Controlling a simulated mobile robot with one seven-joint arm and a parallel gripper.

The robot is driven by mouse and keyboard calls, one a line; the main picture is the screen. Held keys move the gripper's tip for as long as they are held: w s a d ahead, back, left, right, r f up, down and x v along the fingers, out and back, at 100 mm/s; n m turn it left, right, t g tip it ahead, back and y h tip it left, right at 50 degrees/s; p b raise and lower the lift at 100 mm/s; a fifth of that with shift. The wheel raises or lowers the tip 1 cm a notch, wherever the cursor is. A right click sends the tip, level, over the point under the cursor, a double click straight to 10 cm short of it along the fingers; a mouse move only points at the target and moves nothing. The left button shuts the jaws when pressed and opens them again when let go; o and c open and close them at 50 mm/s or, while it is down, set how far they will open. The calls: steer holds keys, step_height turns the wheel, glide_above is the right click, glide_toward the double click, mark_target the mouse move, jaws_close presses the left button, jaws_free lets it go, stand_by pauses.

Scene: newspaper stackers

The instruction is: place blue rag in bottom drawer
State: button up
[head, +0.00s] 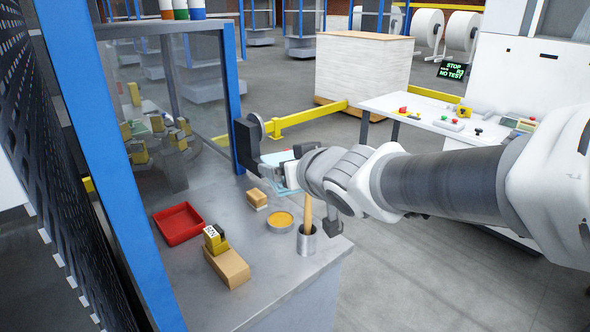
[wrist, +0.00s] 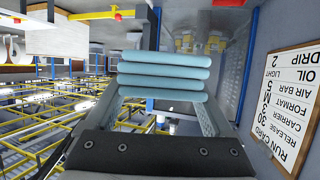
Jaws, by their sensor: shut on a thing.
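A folded light-blue rag (wrist: 165,77) lies in several rounded layers between the two fingers of my gripper (wrist: 165,100) in the wrist view. My gripper is shut on it. In the head view my gripper (head: 277,168) holds the rag (head: 272,158) above the far right part of a grey bench, next to a blue post. Part of the rag is hidden by the fingers and wrist. No drawer can be made out in either view.
The grey bench (head: 275,265) carries a red tray (head: 180,224), a wooden block with a yellow-and-white piece (head: 227,266), a small block (head: 257,198), an open tin (head: 280,222) and a metal cup with a wooden handle (head: 306,240). A white table (head: 410,104) stands beyond my arm.

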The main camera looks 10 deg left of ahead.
step_height(320, 180, down, 10)
steer(key=n+g+y+b, duration=0.1)
steer(key=n+b, duration=0.1)
steer(key=n+g+y+b, duration=0.2)
steer(key=b, duration=0.4)
glide_above(262, 255)
step_height(262, 255, down, 13)
steer(key=shift+r, duration=0.2)
steer(key=shift+f+b, duration=1.05)
steer(key=shift+f, duration=0.95)
steer(key=shift+m, duration=0.3)
steer(key=shift+f, duration=0.25)
steer(key=o, duration=1.2)
steer(key=shift+r, duration=0.1)
steer(key=shift+o, duration=0.2)
